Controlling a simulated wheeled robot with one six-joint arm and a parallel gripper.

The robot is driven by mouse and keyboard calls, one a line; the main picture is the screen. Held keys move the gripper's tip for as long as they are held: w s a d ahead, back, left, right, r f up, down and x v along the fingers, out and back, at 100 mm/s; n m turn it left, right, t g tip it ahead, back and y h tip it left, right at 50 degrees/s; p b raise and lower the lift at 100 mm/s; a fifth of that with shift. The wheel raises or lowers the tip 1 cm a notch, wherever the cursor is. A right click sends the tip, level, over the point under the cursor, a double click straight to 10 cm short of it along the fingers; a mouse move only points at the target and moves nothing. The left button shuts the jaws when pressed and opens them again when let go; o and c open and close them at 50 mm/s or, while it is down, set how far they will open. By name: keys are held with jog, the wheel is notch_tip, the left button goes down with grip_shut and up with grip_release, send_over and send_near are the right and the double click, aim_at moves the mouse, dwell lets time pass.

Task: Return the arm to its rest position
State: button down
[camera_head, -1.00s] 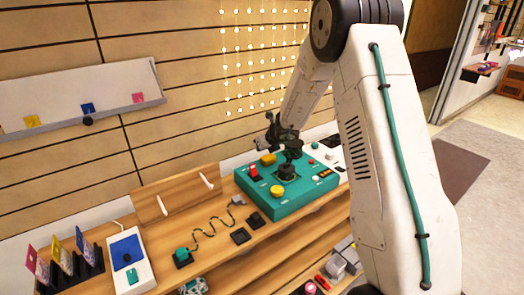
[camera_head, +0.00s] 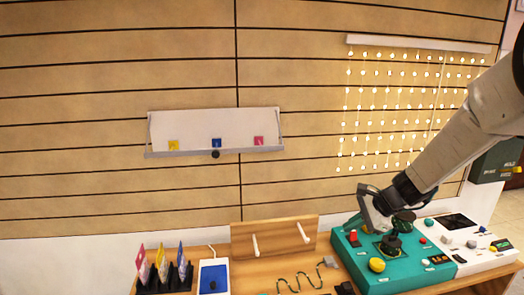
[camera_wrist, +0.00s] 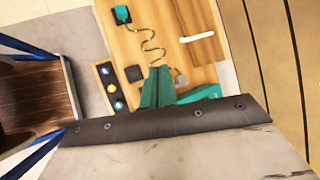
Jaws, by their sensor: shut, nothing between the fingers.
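My gripper (camera_wrist: 156,84) shows in the wrist view as two teal fingers pressed together, with nothing between them. Below the fingers is a dark bar with screws. In the head view my arm comes in from the right edge, and its dark wrist end (camera_head: 402,190) hangs over the teal control box (camera_head: 350,262). The fingertips are hard to make out there, and I cannot tell whether they touch the box.
The bench holds a card rack (camera_head: 165,281), a blue-and-white device (camera_head: 213,276), a wooden board with two pegs (camera_head: 274,238) and a white panel (camera_head: 466,236). A wall shelf (camera_head: 214,130) holds three small cards. Lit strings (camera_head: 404,105) hang on the wall. Open air lies left of my arm.

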jog(key=s+r+n+g+h, duration=0.1)
jog(key=s+r+n, duration=0.3)
jog(key=s, duration=0.7)
jog(key=s+r+n+h, duration=0.3)
jog(key=s+r+n, duration=0.2)
jog(key=s, duration=0.7)
jog(key=s+r+n+g+h, duration=0.1)
jog(key=s+r+n, duration=0.4)
jog(key=s, duration=0.7)
jog(key=shift+s+d+n+g+h, duration=0.15)
jog(key=shift+d+n+g+h, duration=0.2)
jog(key=shift+n+h, duration=0.7)
jog(key=shift+r+n+y, duration=0.1)
jog(key=shift+n+y, duration=0.15)
